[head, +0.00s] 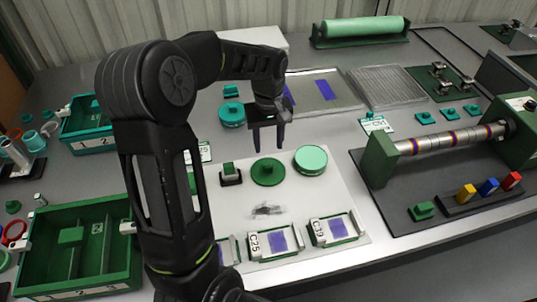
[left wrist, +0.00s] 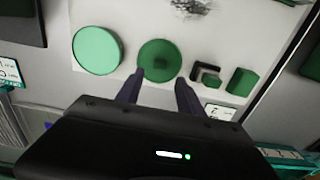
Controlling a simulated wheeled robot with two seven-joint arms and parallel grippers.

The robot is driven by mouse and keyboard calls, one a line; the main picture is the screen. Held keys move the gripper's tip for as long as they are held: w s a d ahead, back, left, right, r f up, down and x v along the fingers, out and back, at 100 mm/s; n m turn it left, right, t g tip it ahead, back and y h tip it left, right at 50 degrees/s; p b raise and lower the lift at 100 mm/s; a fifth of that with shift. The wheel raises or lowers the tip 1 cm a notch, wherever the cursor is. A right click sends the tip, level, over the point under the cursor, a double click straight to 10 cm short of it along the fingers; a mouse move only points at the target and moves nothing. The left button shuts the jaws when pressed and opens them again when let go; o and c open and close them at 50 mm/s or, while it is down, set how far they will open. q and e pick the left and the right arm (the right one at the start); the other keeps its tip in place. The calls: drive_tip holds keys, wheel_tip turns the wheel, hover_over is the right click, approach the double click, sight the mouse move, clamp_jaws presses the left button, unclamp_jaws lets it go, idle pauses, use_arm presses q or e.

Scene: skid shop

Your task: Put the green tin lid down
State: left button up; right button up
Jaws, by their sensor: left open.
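I cannot tell whether the fingers touch the lid. My right gripper is not in view.
A small green block in a dark holder (head: 231,175) sits left of the lid. A clear crumpled piece (head: 267,210) and labelled card holders (head: 275,242) lie in front. A roller stand (head: 450,140) is at right; green trays (head: 85,245) are at left.

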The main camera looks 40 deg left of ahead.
use_arm(q)
wheel_tip(320, 180, up, 3)
drive_tip(key=shift+f, duration=0.1)
idle(1.0)
